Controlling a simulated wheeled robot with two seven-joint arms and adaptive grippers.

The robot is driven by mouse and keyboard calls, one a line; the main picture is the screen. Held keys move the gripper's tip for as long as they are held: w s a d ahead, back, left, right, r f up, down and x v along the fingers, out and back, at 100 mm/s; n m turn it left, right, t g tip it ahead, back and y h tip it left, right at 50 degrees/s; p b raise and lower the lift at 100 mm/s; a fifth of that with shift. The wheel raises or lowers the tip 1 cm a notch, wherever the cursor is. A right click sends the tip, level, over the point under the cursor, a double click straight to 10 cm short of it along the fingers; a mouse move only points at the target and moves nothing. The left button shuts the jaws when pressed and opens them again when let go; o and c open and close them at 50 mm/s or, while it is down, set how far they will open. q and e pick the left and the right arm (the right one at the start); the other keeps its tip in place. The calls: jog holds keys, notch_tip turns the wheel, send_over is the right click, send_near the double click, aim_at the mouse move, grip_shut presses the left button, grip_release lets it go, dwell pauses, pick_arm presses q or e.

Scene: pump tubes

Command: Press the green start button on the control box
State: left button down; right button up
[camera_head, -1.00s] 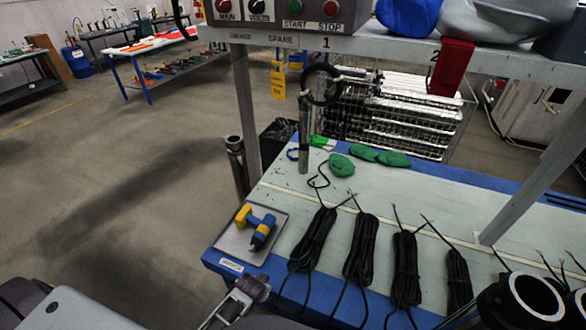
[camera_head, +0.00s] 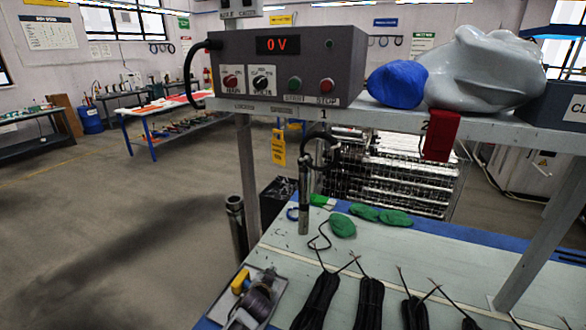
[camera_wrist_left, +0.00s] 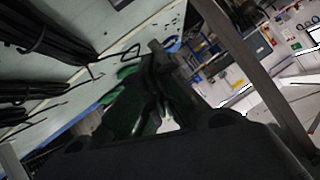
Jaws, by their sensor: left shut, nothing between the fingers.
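The grey control box (camera_head: 290,62) stands on the shelf above the bench in the head view, with a red "0 V" display. Its green start button (camera_head: 295,84) is on the lower front, left of the red stop button (camera_head: 327,86). The control box cannot be made out there. My right gripper is out of view.
The shelf edge (camera_head: 400,117) runs below the box, and a post (camera_head: 247,180) supports it. A blue bag (camera_head: 397,84) and a red cloth (camera_head: 440,135) are to the right. An upright metal tube (camera_head: 304,195) and black cable bundles (camera_head: 320,300) are on the bench.

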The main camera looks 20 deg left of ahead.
pick_arm(q)
jog(key=w+r+t, duration=0.3)
jog(key=r, duration=0.8)
jog(key=w+r+t+y, duration=0.1)
jog(key=w+r+t, duration=0.15)
jog(key=r, duration=0.75)
jog(key=w+r+t, duration=0.2)
jog(key=w+r, duration=0.1)
jog(key=r, duration=0.8)
notch_tip(320, 180, up, 14)
jog(key=d+r+m+t+p, duration=0.1)
jog(key=m+t, duration=0.1)
jog(key=t, duration=0.2)
jog(key=m+t+h, duration=0.3)
jog(key=t, duration=0.1)
send_near(290, 87)
jog(key=s+r, duration=0.6)
jog(key=r, duration=0.2)
jog(key=shift+s+d+f, duration=0.1)
jog(key=shift+s+d, duration=0.15)
jog(key=shift+d, duration=0.1)
jog(key=shift+w, duration=0.1)
jog(key=shift+w+d+b, duration=0.2)
jog(key=shift+w+b, duration=0.55)
jog(key=shift+w, duration=1.4)
jog(key=shift+w+d+b, duration=0.15)
jog(key=shift+w+b, duration=0.55)
jog(key=shift+w, duration=1.45)
